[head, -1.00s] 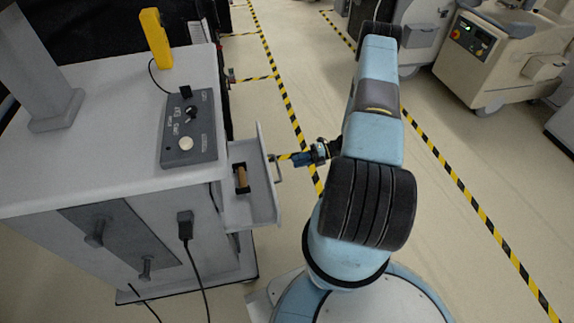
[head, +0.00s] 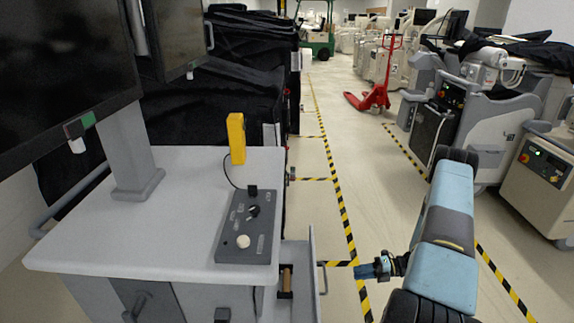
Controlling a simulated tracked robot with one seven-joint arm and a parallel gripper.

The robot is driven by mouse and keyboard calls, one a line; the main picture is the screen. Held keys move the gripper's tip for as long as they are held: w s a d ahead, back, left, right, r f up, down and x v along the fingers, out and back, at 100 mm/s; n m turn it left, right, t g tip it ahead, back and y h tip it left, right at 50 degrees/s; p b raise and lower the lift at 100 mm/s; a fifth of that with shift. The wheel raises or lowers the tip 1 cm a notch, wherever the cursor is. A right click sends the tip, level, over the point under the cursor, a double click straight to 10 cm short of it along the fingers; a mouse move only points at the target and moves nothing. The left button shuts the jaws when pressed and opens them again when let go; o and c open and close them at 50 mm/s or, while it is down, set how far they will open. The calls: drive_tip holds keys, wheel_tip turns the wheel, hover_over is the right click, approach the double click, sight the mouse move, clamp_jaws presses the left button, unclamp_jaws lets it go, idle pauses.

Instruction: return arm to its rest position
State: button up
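My blue arm stands at the lower right of the head view, bent over the floor aisle. My gripper (head: 368,271) is the small blue end pointing left, a short way right of the cart's open drawer (head: 304,301). It looks apart from the drawer's handle (head: 323,276). It is too small to tell whether the fingers are open or shut. A brown cylindrical piece (head: 287,279) sits in a dark holder in the drawer. The lower part of my arm is cut off by the picture's edge.
The grey cart (head: 120,225) carries a control panel (head: 248,227), a yellow handheld device (head: 237,138) and a monitor (head: 60,60). Black-covered carts (head: 240,80) stand behind. Beige machines (head: 540,165) line the right. A red pallet jack (head: 375,95) stands far off. The taped aisle between is clear.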

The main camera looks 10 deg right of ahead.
drive_tip(key=w+a+r+n+g+h, duration=0.1)
drive_tip(key=a+r+n+g+h, duration=0.25)
drive_tip(key=r+n, duration=1.1)
drive_tip(key=w+a+r+n+g+h, duration=0.15)
drive_tip(key=a+r+n+h, duration=0.3)
drive_tip(key=r, duration=1.95)
drive_tip(key=s+a+r+n+t+h, duration=0.1)
drive_tip(key=s+a+r+n+h, duration=0.15)
drive_tip(key=s+r+n, duration=0.4)
drive_tip(key=s+a+r+n+t+h, duration=0.15)
drive_tip(key=s+a+r+n, duration=0.25)
drive_tip(key=r, duration=0.5)
drive_tip(key=s+a+r+n+t+h, duration=0.1)
drive_tip(key=s+r+n+t, duration=0.1)
drive_tip(key=s, duration=0.5)
drive_tip(key=s+a+r+n+t+h, duration=0.1)
drive_tip(key=s+r+n+t+h, duration=0.1)
drive_tip(key=s+r+n, duration=0.3)
drive_tip(key=shift+s+r+n+t, duration=0.3)
drive_tip(key=shift+s+n+t, duration=0.25)
drive_tip(key=shift+s+n, duration=0.3)
drive_tip(key=shift+a, duration=0.15)
